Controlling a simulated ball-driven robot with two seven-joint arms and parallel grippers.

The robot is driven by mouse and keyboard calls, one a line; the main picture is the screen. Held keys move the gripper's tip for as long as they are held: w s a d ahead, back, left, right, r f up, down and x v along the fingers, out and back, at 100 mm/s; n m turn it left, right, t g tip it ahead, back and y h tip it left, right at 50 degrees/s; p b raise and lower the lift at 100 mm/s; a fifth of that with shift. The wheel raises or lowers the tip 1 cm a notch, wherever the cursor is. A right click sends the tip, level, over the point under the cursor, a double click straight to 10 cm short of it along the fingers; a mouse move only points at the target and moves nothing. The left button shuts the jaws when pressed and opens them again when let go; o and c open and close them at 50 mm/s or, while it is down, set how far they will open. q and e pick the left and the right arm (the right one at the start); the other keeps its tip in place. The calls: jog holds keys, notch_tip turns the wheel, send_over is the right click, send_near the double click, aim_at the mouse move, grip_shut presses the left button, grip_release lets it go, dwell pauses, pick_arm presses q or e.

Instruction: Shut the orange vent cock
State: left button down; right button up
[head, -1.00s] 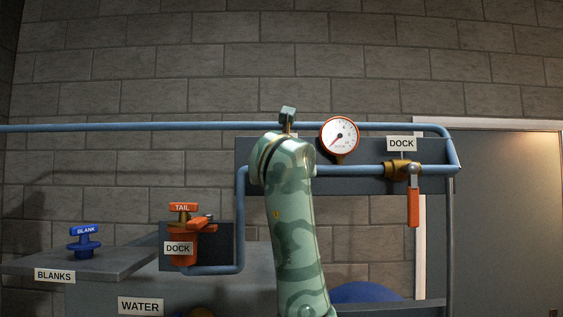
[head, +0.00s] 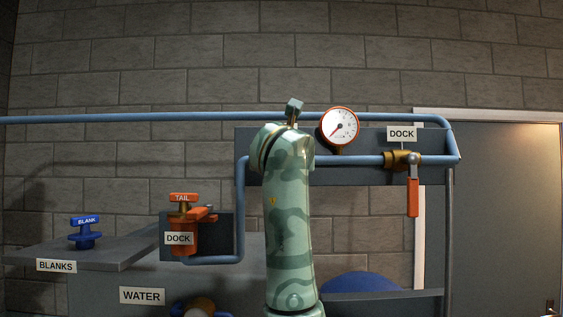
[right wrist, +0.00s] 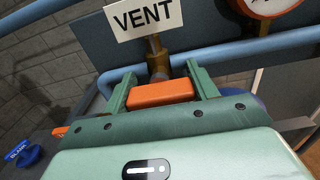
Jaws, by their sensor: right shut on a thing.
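The vent cock shows in the right wrist view: a brass body (right wrist: 156,58) on the blue pipe, with an orange handle (right wrist: 161,94) below the VENT label (right wrist: 143,17). My right gripper (right wrist: 159,77) has one green finger on each side of the orange handle and is shut on it. I cannot tell the handle's exact angle to the pipe. In the head view my right arm stands upright in the middle and hides the vent cock and the gripper's fingers. My left gripper is in neither view.
A round gauge (head: 340,126) sits just right of my arm. Another cock (head: 413,196) with a hanging orange handle is under the right DOCK label. An orange TAIL fitting (head: 183,232) and a blue BLANK (head: 85,232) on a grey shelf (head: 120,257) are left.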

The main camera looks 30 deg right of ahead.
jog(key=o, duration=1)
jog(key=shift+s+a, duration=0.1)
jog(key=shift+s+a, duration=0.15)
jog(key=shift+s, duration=0.15)
jog(key=b+v, duration=0.5)
jog(key=v, duration=1)
jog(key=shift+s, duration=0.25)
